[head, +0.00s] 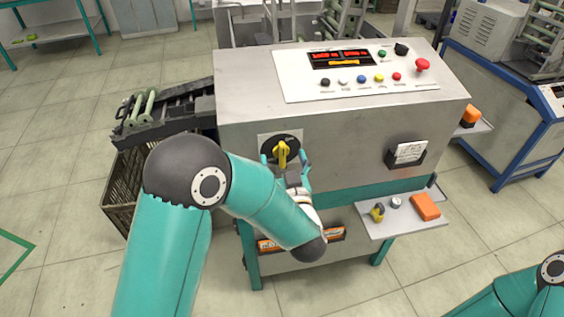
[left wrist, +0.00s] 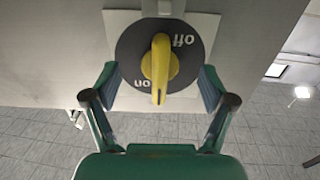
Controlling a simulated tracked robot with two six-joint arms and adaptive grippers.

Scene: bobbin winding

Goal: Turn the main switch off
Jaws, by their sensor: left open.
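The main switch (head: 282,150) is a yellow handle on a black round plate on the front of the grey machine. In the left wrist view the handle (left wrist: 160,68) stands upright in the picture, its narrow end toward me. The plate carries upside-down "off" at upper right and "on" at lower left. My left gripper (head: 286,166) is in front of the switch. In the left wrist view its fingers (left wrist: 158,88) are spread on both sides of the handle, with a gap on each side. My right gripper is out of view; only part of my right arm shows at lower right.
The machine's top panel (head: 300,84) has a red display, several coloured buttons and a red stop button (head: 422,65). A side shelf (head: 374,226) holds an orange box (head: 425,207) and small items. A dark crate (head: 122,195) stands at left.

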